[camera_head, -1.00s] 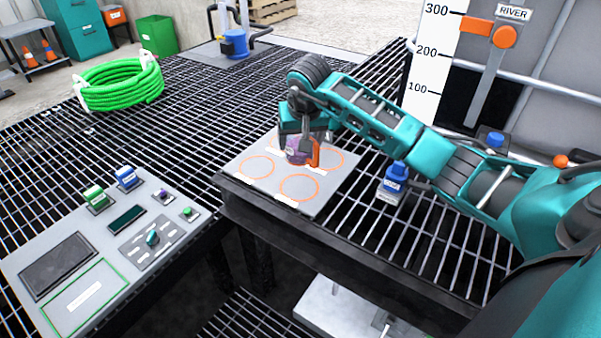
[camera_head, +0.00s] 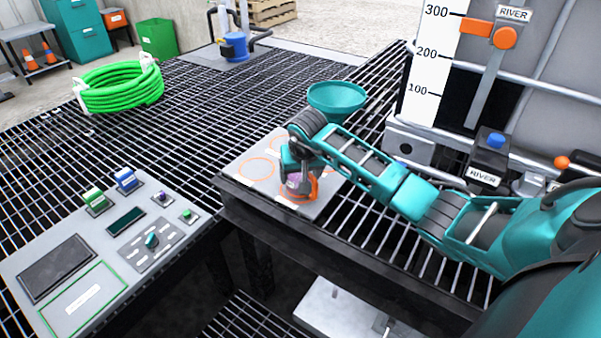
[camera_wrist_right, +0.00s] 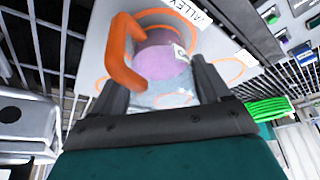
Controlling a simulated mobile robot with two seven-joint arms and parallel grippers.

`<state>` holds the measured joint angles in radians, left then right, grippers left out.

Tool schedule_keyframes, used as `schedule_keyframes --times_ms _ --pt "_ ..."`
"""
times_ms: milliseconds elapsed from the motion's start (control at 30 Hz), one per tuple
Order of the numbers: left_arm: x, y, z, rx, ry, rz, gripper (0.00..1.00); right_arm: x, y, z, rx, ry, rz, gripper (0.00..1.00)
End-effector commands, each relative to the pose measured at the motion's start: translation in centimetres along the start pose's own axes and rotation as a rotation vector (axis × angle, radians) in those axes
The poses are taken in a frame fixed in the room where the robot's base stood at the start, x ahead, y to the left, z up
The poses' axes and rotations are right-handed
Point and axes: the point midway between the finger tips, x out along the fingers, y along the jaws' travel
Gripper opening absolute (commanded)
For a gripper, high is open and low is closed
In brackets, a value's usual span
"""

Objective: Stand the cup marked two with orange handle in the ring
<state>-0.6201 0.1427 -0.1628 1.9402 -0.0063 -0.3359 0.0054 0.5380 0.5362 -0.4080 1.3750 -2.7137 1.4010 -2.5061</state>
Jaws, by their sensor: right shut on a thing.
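A cup with purple contents or a purple body (camera_head: 295,184) and an orange handle (camera_head: 312,187) is in my right gripper (camera_head: 297,175). The cup is over the front ring of the grey plate (camera_head: 243,162); I cannot tell if it touches the plate. In the right wrist view the cup (camera_wrist_right: 163,62) is between the fingers of my right gripper (camera_wrist_right: 160,78), with the orange handle (camera_wrist_right: 122,55) to the left. The cup's mark is not readable. Another orange ring (camera_head: 257,168) to the left is empty. My left gripper is not in view.
A teal funnel (camera_head: 337,98) stands behind my right arm. A control panel (camera_head: 105,250) with buttons is at left. A green hose coil (camera_head: 120,88) lies on the grating. A dark RIVER-labelled box with a blue cap (camera_head: 494,140) is at right.

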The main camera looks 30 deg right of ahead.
Motion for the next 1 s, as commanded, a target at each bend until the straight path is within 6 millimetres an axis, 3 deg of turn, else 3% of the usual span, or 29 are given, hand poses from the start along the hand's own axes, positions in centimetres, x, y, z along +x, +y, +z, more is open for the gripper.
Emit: schedule_keyframes --times_ms 67,100,300,667,867,1000 --pt "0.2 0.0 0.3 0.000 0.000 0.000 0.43 0.3 0.0 0.1 -0.001 0.002 0.001 0.35" --pt "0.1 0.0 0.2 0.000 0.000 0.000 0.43 0.2 0.0 0.1 -0.001 0.001 0.000 0.79" --pt "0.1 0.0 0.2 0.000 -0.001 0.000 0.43 0.2 0.0 0.1 0.000 0.000 0.000 0.98" --pt "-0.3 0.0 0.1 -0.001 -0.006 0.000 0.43 -0.4 0.0 -0.1 0.000 0.001 -0.001 1.00" --pt "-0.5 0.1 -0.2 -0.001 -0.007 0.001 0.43 -3.6 0.1 -0.2 -0.003 0.004 0.002 1.00" --pt "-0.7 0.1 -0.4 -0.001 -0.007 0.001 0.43 -6.8 0.1 -0.2 -0.003 0.006 0.002 1.00"
